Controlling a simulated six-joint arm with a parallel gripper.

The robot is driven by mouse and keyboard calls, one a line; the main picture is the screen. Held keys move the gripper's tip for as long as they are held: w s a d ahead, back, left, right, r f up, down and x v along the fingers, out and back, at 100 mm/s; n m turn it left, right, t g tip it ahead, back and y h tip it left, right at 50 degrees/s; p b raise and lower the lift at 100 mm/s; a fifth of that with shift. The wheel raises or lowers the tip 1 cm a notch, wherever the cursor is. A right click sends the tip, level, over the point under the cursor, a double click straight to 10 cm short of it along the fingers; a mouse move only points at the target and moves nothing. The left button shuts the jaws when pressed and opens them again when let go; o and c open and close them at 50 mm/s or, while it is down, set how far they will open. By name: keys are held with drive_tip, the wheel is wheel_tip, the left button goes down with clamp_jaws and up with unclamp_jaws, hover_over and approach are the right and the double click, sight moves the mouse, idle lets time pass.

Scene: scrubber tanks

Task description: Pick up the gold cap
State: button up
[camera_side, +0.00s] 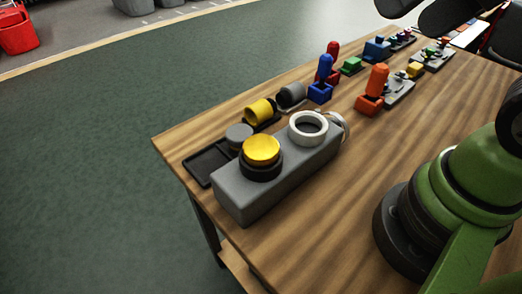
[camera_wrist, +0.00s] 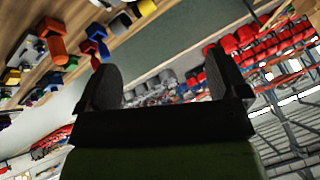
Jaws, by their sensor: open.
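The gold cap (camera_side: 261,149) is round and shiny. In the side view it sits in a black ring (camera_side: 261,170) on the near-left end of a long grey block (camera_side: 285,182). A white ring (camera_side: 308,126) is on the same block, behind and to the right of the cap. My gripper (camera_wrist: 162,62) shows in the wrist view with two dark fingers wide apart and nothing between them. It is well away from the cap, which I cannot make out in the wrist view.
A yellow cup (camera_side: 258,111), a grey cup (camera_side: 291,94) and a black tray (camera_side: 207,163) lie behind the block. An orange-handled piece (camera_side: 374,85) and several small coloured parts stand farther back. The table's front middle is clear.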

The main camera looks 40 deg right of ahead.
drive_tip(key=w+a+f+n+g, duration=0.1)
drive_tip(key=w+a+n+g, duration=0.2)
drive_tip(key=w+n, duration=0.2)
drive_tip(key=n+g+h, duration=0.2)
drive_tip(key=n+g, duration=0.2)
drive_tip(key=n, duration=0.6)
hover_over(261, 145)
wheel_tip(261, 145, down, 14)
drive_tip(key=shift+r, duration=0.25)
drive_tip(key=shift+f, duration=3.15)
drive_tip(key=c, duration=1.1)
